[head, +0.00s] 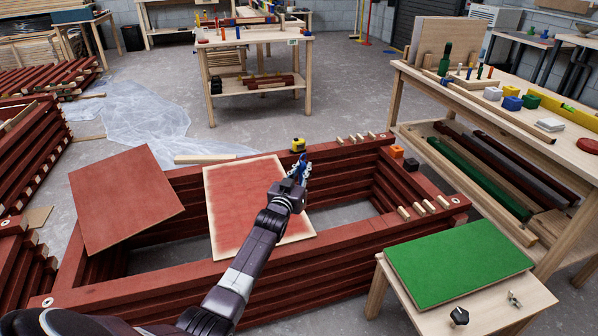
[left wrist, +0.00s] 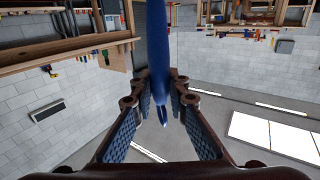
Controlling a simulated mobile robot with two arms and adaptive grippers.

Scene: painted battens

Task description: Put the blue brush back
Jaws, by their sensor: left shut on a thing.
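My left gripper (head: 301,176) reaches over the red batten stack (head: 420,228), above the far right corner of a red-faced panel (head: 240,205). It is shut on the blue brush (head: 305,163), of which only a small part shows in the head view. In the left wrist view, the long blue brush (left wrist: 157,45) runs down between the fingers (left wrist: 158,98), its narrow end pointing between the pads. My right gripper is not in view.
A wooden bench (head: 470,98) at right holds an upright green-handled tool (head: 445,60), small coloured pegs and several coloured blocks. A yellow item (head: 298,145) and an orange block (head: 397,151) sit on the stack. A green board (head: 457,256) lies on a low table in front.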

